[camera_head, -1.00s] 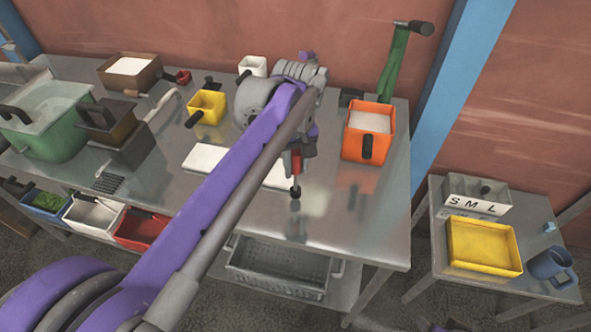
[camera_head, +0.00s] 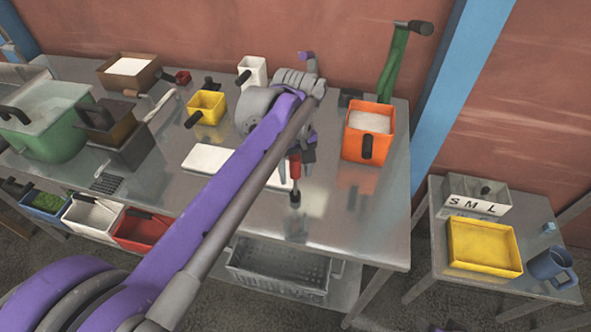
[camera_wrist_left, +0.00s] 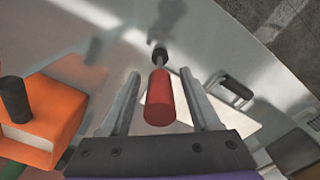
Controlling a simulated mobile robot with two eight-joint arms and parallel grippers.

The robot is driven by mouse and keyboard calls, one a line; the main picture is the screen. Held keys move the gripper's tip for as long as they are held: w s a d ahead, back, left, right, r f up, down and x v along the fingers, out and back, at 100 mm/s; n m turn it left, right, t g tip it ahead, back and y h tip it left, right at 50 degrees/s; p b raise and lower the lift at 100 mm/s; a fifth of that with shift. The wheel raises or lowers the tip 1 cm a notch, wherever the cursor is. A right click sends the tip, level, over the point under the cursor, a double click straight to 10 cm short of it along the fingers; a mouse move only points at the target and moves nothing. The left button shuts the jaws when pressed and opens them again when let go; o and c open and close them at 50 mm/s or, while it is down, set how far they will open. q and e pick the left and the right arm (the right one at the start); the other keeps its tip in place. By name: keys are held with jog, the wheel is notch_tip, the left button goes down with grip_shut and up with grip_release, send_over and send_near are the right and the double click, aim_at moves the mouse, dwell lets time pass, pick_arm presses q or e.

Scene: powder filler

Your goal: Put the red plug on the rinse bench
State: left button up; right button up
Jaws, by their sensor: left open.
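The red plug (camera_head: 295,168) has a red grip, a thin grey shaft and a black tip. It is upright over the front part of the long metal bench (camera_head: 355,220); I cannot tell whether its tip touches the top. My left gripper (camera_head: 301,158) is open around the red grip. In the left wrist view the plug (camera_wrist_left: 160,98) lies between the spread fingers (camera_wrist_left: 160,76), with a gap on each side. No label shows which surface is the rinse bench. My right gripper is not in view.
An orange bin (camera_head: 380,146) stands right of the plug, and a white board (camera_head: 205,159) lies to its left. A yellow box (camera_head: 207,106) and green pot (camera_head: 52,137) stand farther left. A side table (camera_head: 432,252) at right holds a yellow tray (camera_head: 484,225).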

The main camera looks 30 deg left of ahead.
pick_arm(q)
notch_tip(320, 180, up, 12)
jog(key=shift+r+p, duration=0.15)
jog(key=shift+p, duration=0.4)
